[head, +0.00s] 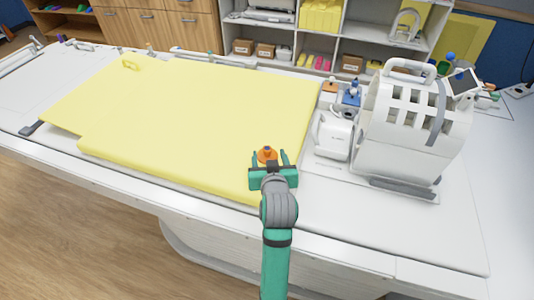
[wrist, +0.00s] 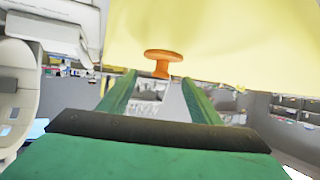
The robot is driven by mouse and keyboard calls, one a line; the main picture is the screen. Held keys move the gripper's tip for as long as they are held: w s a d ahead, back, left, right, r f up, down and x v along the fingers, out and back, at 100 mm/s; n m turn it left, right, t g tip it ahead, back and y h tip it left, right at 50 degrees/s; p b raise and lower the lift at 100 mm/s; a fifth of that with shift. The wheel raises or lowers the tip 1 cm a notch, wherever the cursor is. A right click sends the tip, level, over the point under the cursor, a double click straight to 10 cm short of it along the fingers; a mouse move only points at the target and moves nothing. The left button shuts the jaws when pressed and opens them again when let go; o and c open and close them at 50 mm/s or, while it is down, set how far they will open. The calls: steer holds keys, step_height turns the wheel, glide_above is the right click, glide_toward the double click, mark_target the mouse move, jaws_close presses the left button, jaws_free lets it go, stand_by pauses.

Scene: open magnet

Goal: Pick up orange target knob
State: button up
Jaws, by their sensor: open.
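The orange knob (head: 267,156) has a wide round base and a narrower stem. In the head view it shows at the near right part of the yellow pad, between the fingertips of my green gripper (head: 269,161). In the wrist view the knob (wrist: 163,58) appears just past the tips of my open fingers (wrist: 159,80), roughly centred between them. The fingers stand apart on both sides and hold nothing. I cannot tell exactly how far the tips are from the knob.
The large yellow pad (head: 190,120) lies on the white table (head: 370,235). Small orange (head: 329,86) and blue (head: 351,96) items sit behind. A yellow handle (head: 130,64) is far left.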

mark_target(268, 153)
steer(key=shift+x, duration=2.75)
steer(key=shift+s+f, duration=0.1)
steer(key=shift+f, duration=0.1)
steer(key=c, duration=1.5)
